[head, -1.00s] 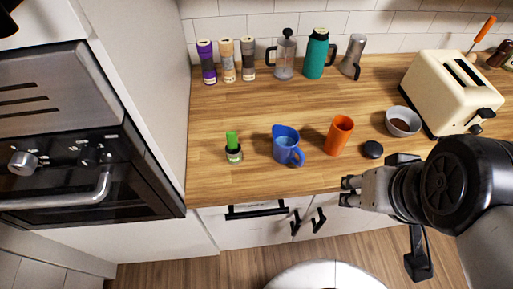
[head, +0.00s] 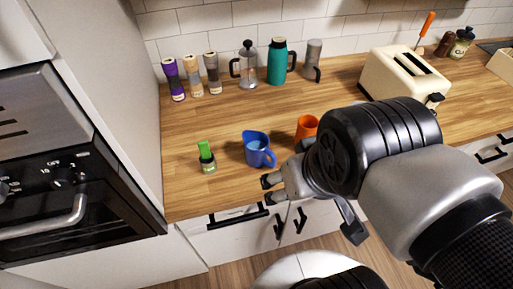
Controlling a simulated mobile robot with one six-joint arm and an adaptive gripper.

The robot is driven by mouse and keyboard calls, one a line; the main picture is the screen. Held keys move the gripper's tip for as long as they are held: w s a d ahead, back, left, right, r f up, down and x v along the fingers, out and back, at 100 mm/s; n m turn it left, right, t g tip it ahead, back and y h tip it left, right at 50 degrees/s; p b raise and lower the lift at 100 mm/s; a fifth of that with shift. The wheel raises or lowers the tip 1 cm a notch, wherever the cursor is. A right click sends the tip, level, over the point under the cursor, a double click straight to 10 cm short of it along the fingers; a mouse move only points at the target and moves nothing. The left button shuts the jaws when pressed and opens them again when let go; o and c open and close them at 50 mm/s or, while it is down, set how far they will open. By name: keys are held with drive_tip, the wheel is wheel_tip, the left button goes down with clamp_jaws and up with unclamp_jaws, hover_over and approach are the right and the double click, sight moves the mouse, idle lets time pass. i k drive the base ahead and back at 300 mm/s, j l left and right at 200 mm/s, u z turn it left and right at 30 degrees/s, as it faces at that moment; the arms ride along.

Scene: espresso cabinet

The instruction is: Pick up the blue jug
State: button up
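The blue jug (head: 256,146) stands upright on the wooden counter, with its handle toward the front right. My gripper (head: 267,190) is in front of the jug and a little right of its middle, near the counter's front edge. Its two fingertips point left and are apart, with nothing seen between them. The gripper does not appear to touch the jug. How high it is above the counter is hard to tell.
A green-topped jar (head: 207,158) stands left of the jug. An orange cup (head: 306,128) stands to the right, partly hidden by my arm. Bare counter lies behind the jug.

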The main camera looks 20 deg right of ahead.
sight(255, 143)
drive_tip(key=k+l+u, duration=0.2)
drive_tip(key=l+u, duration=0.2)
drive_tip(key=k+l+u, duration=0.2)
drive_tip(key=u, duration=0.15)
drive_tip(key=k+l+u, duration=0.25)
drive_tip(key=u, duration=0.15)
